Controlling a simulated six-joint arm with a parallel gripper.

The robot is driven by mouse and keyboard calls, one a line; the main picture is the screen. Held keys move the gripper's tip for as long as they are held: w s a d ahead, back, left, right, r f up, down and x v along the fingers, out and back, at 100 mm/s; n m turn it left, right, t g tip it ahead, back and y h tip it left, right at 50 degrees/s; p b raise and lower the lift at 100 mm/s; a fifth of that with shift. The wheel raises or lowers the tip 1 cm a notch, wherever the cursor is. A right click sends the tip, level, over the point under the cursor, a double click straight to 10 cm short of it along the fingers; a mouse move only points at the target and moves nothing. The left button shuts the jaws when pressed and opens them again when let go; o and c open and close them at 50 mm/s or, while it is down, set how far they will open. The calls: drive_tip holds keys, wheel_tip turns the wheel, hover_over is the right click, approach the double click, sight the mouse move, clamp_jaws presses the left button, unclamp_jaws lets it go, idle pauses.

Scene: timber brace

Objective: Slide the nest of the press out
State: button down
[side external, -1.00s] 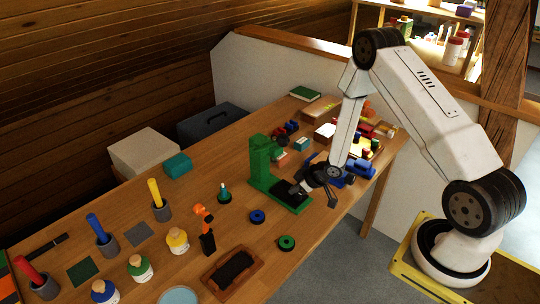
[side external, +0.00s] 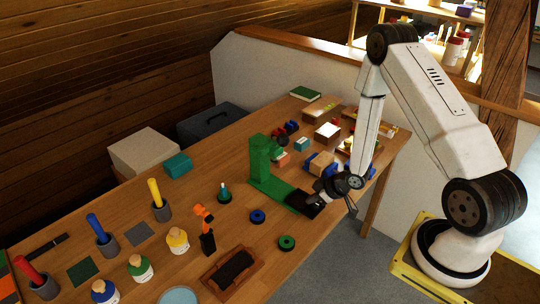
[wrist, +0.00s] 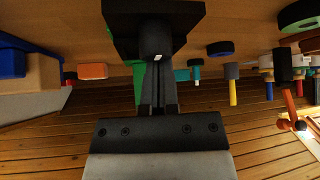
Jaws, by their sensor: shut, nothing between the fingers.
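The green press (side external: 259,160) stands upright on the table, with its low base running toward the front edge. Its black nest (side external: 305,203) lies at the front end of that base, sticking out past it. In the wrist view the nest (wrist: 120,22) is a dark block at the top, with a rounded dark knob (wrist: 153,42) facing me. My gripper (side external: 326,199) is low at the nest's outer end. In the wrist view my gripper (wrist: 158,68) has its fingers together, empty, right at the knob. Whether they touch it is unclear.
A blue ring (side external: 257,216) and a green ring (side external: 286,243) lie on the table left of the nest. A wooden block in blue holders (side external: 322,164) stands close behind my gripper. The table's front edge is near; beyond it is open floor.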

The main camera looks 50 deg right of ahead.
drive_tip(key=v, duration=1)
idle(0.3)
drive_tip(key=shift+w+r, duration=0.15)
drive_tip(key=s+a+r+m+g+h, duration=0.2)
drive_tip(key=a+r+g, duration=0.3)
drive_tip(key=a+r, duration=0.8)
drive_tip(key=shift+a+m, duration=0.2)
drive_tip(key=shift+m, duration=0.3)
